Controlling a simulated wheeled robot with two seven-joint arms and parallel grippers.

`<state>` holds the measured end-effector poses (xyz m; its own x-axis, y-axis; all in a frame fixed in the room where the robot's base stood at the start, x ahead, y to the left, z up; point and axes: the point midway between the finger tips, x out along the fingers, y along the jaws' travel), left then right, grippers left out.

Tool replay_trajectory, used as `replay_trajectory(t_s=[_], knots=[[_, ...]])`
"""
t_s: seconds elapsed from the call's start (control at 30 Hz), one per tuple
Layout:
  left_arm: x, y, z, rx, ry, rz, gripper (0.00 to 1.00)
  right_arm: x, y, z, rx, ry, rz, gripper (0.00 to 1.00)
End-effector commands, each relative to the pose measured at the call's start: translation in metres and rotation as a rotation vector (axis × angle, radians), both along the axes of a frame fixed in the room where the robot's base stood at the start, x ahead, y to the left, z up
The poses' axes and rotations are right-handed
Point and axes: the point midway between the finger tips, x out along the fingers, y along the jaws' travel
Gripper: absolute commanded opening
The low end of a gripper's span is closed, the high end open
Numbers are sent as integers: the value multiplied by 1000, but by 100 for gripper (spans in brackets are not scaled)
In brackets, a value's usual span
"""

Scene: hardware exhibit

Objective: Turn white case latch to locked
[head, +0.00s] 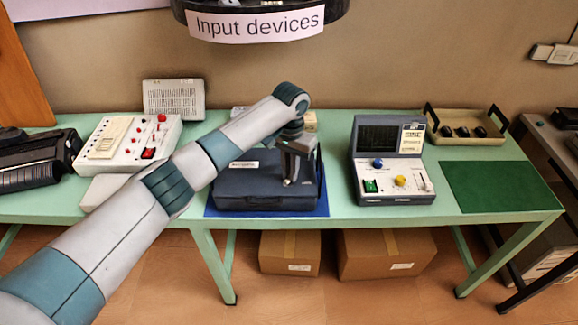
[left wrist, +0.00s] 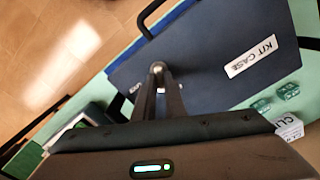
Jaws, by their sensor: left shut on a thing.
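The dark blue kit case (head: 240,188) lies closed on a blue mat (head: 322,206) near the middle of the green table. My left gripper (head: 289,181) points down at the right part of its lid. In the left wrist view, the case (left wrist: 205,65) fills the upper middle, with its white KIT CASE label (left wrist: 251,56). There the left gripper's fingers (left wrist: 158,72) are shut on a small pale piece at their tips, which looks like the latch. The fingers hide most of the latch, so its turn position cannot be told. My right gripper is in neither view.
A grey console (head: 391,165) with coloured knobs stands just right of the case. A white control panel (head: 128,142) is to the left. A tray (head: 466,137) and a dark green mat (head: 488,186) lie at the right. Cardboard boxes (head: 385,254) sit under the table.

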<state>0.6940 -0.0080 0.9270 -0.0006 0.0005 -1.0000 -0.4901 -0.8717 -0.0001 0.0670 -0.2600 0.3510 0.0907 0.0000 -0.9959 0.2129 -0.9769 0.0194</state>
Motion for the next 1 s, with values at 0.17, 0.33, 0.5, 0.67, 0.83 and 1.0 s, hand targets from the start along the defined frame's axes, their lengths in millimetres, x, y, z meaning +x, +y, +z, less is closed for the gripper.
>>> replay_trajectory(t_s=[0.17, 0.33, 0.5, 0.67, 0.83, 1.0], knots=[[-1, -2, 3, -1, 1, -166, 0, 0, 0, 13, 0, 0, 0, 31], [-3, -4, 2, -1, 1, -327, 0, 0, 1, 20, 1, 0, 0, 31], [-4, -5, 2, -1, -1, -489, 0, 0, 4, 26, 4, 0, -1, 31], [-5, -6, 2, -1, -1, -641, 0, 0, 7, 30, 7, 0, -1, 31], [-7, -6, 1, -1, -1, -796, 0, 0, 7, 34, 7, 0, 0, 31], [-8, -6, 1, -1, -2, -925, 0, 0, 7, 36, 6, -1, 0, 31]])
